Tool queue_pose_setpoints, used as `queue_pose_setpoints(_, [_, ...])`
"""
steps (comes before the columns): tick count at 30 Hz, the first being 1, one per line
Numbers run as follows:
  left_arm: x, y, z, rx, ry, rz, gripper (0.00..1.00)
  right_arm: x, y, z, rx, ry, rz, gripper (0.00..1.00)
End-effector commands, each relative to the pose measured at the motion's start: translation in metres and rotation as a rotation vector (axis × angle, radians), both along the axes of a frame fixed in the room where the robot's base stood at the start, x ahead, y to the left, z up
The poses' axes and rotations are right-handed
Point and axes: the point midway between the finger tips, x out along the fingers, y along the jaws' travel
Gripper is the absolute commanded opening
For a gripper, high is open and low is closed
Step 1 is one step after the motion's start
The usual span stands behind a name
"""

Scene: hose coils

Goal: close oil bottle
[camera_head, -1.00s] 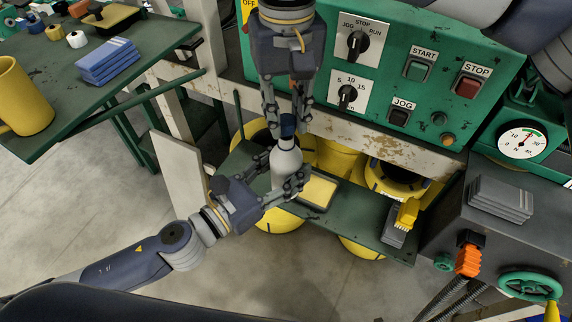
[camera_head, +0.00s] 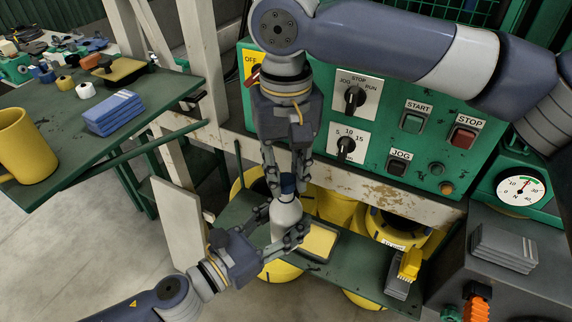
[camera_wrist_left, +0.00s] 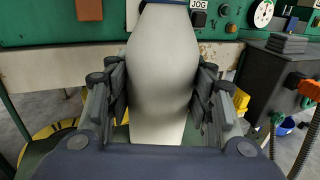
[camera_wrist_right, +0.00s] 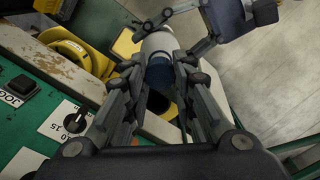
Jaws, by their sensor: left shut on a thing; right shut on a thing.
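The oil bottle (camera_head: 287,215) is pale grey and stands roughly upright with a dark blue cap (camera_head: 288,183) at its top. My left gripper (camera_head: 283,238) is shut around the bottle's body from the lower left. In the left wrist view the bottle (camera_wrist_left: 163,75) fills the space between the fingers. My right gripper (camera_head: 287,176) points down from above and is shut on the blue cap. The right wrist view shows the cap (camera_wrist_right: 160,73) between its fingers, at the bottle's neck. Whether the cap is fully seated cannot be told.
A green shelf (camera_head: 345,268) with a yellow-topped tray (camera_head: 319,241) lies beside the bottle. A green control panel (camera_head: 384,125) stands behind my right gripper. A yellow brush (camera_head: 410,263) is to the right. A green table (camera_head: 75,160) with a yellow mug (camera_head: 25,150) is at left.

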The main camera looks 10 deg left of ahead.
Motion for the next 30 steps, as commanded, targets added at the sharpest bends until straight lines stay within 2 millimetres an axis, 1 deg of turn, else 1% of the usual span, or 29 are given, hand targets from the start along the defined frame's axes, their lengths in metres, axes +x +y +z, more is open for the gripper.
queue_pose_setpoints(3, [0.0001, -0.0001, 0.001, -0.001, -0.002, 0.0, 0.06, 0.0002, 0.0, -0.0043, 0.0, -0.001, 0.0, 0.14])
queue_pose_setpoints(18, [0.0, -0.0001, 0.0009, -0.001, -0.002, 0.0, 0.06, 0.0003, 0.0001, -0.0045, 0.0, -0.001, 0.0, 0.14])
queue_pose_setpoints(30, [0.0, -0.0001, 0.0009, -0.001, -0.002, 0.0, 0.06, 0.0001, 0.0002, -0.0118, 0.001, 0.0, 0.0, 0.14])
